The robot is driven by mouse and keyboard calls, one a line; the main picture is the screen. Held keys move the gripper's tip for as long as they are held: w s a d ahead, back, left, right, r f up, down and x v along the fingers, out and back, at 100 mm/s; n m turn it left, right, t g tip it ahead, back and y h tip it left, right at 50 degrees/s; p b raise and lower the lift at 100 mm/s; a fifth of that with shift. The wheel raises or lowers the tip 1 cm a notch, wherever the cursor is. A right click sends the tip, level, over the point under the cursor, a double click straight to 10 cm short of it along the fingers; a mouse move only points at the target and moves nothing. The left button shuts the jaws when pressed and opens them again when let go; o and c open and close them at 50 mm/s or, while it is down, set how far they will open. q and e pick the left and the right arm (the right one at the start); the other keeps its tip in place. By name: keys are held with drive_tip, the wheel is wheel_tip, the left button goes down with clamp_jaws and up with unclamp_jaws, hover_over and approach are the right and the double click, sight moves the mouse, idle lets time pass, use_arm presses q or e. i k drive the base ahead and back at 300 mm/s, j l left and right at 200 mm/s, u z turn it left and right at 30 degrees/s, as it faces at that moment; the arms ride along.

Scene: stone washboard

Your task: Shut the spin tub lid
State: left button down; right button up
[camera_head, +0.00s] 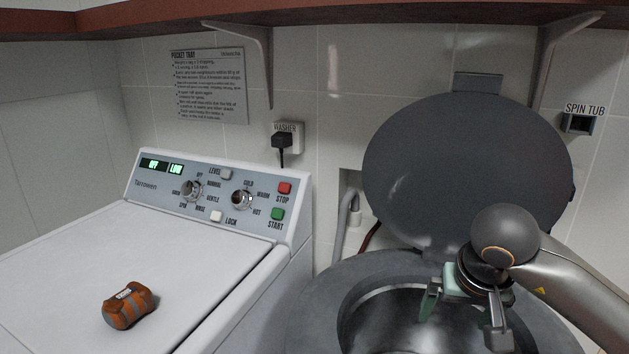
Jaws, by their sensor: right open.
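The spin tub lid (440,165) is a round dark grey disc. It stands raised at the back of the spin tub, tilted up near the wall. The spin tub (312,303) is grey with a round metal-lined opening (375,318), which is uncovered. My right gripper (462,325) is open and empty, pointing down over the tub opening, in front of the lid's lower part. My right arm covers the lower right of the lid and part of the tub rim. My left gripper is not in view.
A white washer (90,255) with a control panel stands left of the tub, an orange-brown bundle (130,306) on its top. A red-brown shelf (350,14) with brackets hangs above. A washer plug (282,141) and a spin tub socket (578,123) are on the tiled wall.

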sight(427, 171)
drive_tip(key=k, duration=0.9)
